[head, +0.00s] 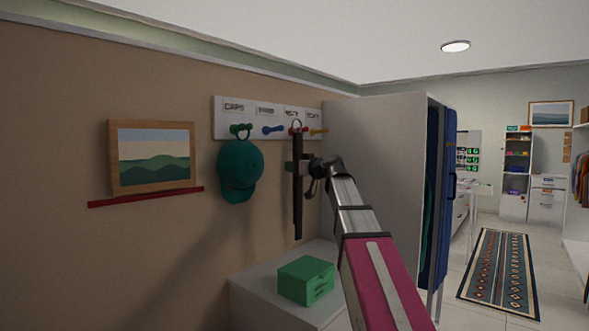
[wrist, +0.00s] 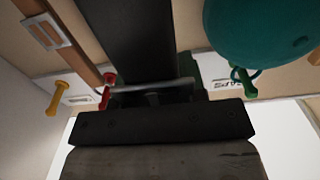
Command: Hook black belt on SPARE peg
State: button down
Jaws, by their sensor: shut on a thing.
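The black belt (head: 298,205) hangs upright from my gripper (head: 305,168), its light ring-like buckle (head: 297,124) at the top. In the head view the buckle overlaps the red peg (head: 297,131); I cannot tell if they touch. The white peg board (head: 222,105) also carries green (head: 240,129), blue (head: 272,129) and yellow (head: 318,131) pegs. Only the CAPS label reads clearly.
A teal cap (head: 240,172) hangs on the green peg. A brown strap (wrist: 75,40) shows beside the belt in the wrist view. A green box (head: 306,280) sits on the white cabinet (head: 255,290) below. The wardrobe side panel (head: 375,150) is close on the right.

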jog(key=f+x, duration=0.2)
jog(key=x, duration=0.9)
jog(key=shift+w+a, duration=0.25)
dwell(1.2)
dwell(0.6)
jog(key=c, duration=0.6)
grip_release()
